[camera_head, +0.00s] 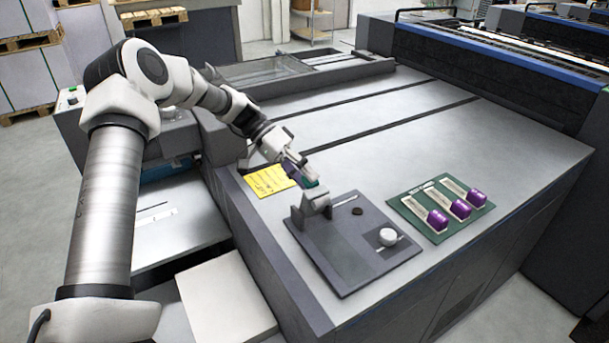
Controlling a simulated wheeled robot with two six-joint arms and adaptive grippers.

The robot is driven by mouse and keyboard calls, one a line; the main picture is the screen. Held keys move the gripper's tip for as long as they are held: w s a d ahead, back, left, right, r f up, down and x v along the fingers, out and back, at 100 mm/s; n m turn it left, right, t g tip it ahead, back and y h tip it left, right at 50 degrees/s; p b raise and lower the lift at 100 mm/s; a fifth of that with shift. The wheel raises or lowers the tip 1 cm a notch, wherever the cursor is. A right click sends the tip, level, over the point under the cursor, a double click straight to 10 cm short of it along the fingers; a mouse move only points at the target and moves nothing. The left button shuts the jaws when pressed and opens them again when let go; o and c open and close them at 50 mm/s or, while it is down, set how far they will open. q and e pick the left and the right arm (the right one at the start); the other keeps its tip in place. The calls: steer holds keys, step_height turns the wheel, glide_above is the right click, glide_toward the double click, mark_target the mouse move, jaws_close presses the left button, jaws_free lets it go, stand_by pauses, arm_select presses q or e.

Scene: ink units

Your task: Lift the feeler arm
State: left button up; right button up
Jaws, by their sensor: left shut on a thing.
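The grey device plate (345,262) lies on the machine top near its front edge. A light grey feeler arm (316,201) stands on a dark bracket at the plate's left back corner. My left gripper (308,179) reaches in from the upper left and is shut at the top of the feeler arm, where a small green part shows by the fingertips. The fingers hide most of what they grip. A white round knob (388,237) sits at the plate's right side. My right gripper is not in view.
A green board (412,205) with several pale slots and purple pieces (461,208) lies right of the plate. A yellow note (269,180) lies left of the gripper. The grey machine top (400,140) behind is clear.

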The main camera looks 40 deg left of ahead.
arm_select(q)
steer(key=shift+a, duration=0.15)
steer(key=a+r+p, duration=0.1)
steer(key=a+r, duration=0.1)
steer(key=a, duration=0.6)
steer(key=shift+a+p, duration=0.25)
steer(key=shift+p, duration=0.05)
stand_by(0.3)
steer(key=v, duration=0.7)
steer(key=shift+a+r, duration=0.2)
stand_by(0.5)
